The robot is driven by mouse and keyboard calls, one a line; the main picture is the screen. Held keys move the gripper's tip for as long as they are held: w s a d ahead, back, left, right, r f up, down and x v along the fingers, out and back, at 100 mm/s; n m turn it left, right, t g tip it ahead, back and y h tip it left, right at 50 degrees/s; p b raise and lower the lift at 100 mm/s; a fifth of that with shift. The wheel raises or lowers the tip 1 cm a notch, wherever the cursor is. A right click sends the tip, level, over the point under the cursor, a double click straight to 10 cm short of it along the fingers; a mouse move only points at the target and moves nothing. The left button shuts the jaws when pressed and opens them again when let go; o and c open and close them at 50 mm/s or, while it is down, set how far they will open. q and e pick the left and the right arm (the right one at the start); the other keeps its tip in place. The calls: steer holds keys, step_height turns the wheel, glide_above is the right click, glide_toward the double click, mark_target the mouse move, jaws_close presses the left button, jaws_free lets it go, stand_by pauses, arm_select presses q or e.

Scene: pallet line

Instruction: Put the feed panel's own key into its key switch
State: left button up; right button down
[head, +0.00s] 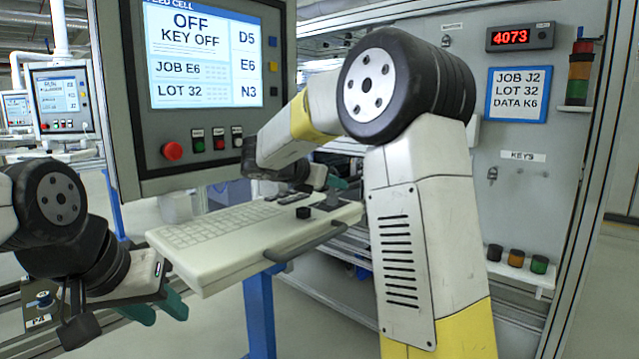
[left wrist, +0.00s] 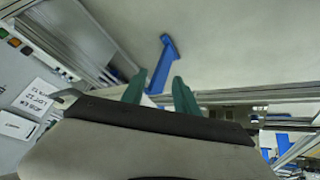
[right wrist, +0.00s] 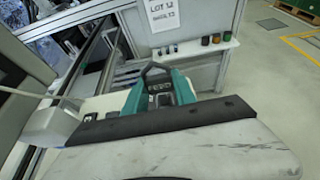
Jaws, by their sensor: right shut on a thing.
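The feed panel (head: 125,95) stands upright at the left of the head view; its screen (head: 203,55) reads OFF, KEY OFF. Below the screen are a red mushroom button (head: 172,151) and small controls (head: 217,139); I cannot tell which one is the key switch. My right gripper (right wrist: 160,85) is shut on a key with a tag (right wrist: 160,100) whose small letters look like FEED. In the head view that gripper is mostly hidden behind my forearm, over the keyboard shelf, right of the panel. My left gripper (left wrist: 159,92) is open and empty, low at the left.
A keyboard shelf (head: 215,245) with a joystick juts out below the panel. On the right wall, a key (head: 492,175) hangs at the KEYS label (head: 522,156), above a ledge with coloured caps (head: 516,258). Another key (head: 446,41) hangs higher. A blue post (head: 260,310) supports the shelf.

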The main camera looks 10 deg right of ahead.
steer(key=shift+f, duration=0.95)
stand_by(1.3)
steer(key=shift+c, duration=1.9)
jaws_free()
steer(key=shift+v, duration=4)
steer(key=shift+r, duration=0.1)
